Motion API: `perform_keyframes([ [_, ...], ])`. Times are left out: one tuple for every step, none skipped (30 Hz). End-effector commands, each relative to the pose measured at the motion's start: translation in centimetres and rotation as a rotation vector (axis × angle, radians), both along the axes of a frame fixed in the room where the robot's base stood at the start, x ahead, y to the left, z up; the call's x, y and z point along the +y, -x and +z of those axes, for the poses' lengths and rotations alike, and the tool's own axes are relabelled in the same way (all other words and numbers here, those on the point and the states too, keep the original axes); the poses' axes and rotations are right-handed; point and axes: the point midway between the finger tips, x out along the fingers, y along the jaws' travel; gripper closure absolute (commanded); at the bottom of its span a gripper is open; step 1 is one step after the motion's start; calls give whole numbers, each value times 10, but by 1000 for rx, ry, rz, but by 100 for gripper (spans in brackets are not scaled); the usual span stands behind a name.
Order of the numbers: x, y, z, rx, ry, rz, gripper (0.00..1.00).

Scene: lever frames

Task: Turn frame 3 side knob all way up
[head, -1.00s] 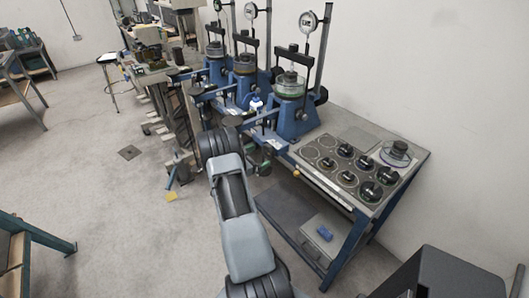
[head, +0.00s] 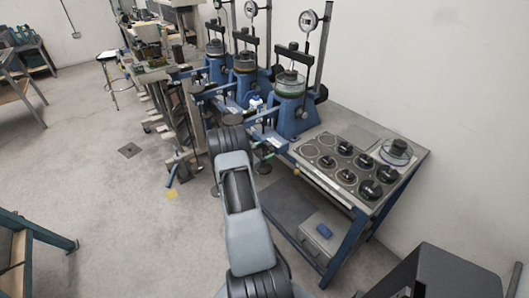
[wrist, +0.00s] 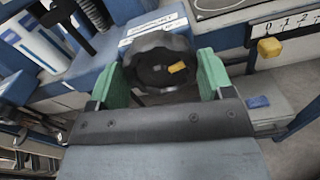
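A black, ridged round knob (wrist: 160,62) with a yellow mark on its face is in the middle of the wrist view. It sits in front of a blue frame base with a white label (wrist: 152,25). My gripper (wrist: 165,75) has green fingers spread apart, one on each side of the knob; firm contact cannot be made out. In the head view, the nearest blue frame (head: 293,115) of the row carries a dial gauge and a clear cell. My gripper (head: 263,153) is low by its front left side, and my arm partly hides that area.
Two more blue frames (head: 244,77) stand behind along the wall. The bench right of the nearest frame holds a panel (head: 329,164) with several black discs. A yellow knob (wrist: 269,47) beside a numbered scale is right of my gripper. Open floor (head: 110,200) lies left.

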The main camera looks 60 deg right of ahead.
Motion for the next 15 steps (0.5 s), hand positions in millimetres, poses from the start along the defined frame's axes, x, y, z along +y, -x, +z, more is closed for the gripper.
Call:
perform_keyframes([
  [0, 0, 0, 0, 0, 0, 31],
  [0, 0, 0, 0, 0, 0, 34],
  [0, 0, 0, 0, 0, 0, 38],
  [0, 0, 0, 0, 0, 0, 41],
  [0, 0, 0, 0, 0, 0, 44],
  [0, 0, 0, 0, 0, 0, 47],
  [0, 0, 0, 0, 0, 0, 50],
  [0, 0, 0, 0, 0, 0, 50],
  [0, 0, 0, -2, 1, 0, 50],
  [0, 0, -1, -5, 2, 0, 50],
  [0, 0, -2, -9, 3, 0, 50],
  [0, 0, -3, -18, 6, 0, 50],
  [0, 0, -4, -27, 9, 0, 50],
  [0, 0, -4, -36, 12, 0, 50],
  [0, 0, -4, -49, 17, 0, 50],
])
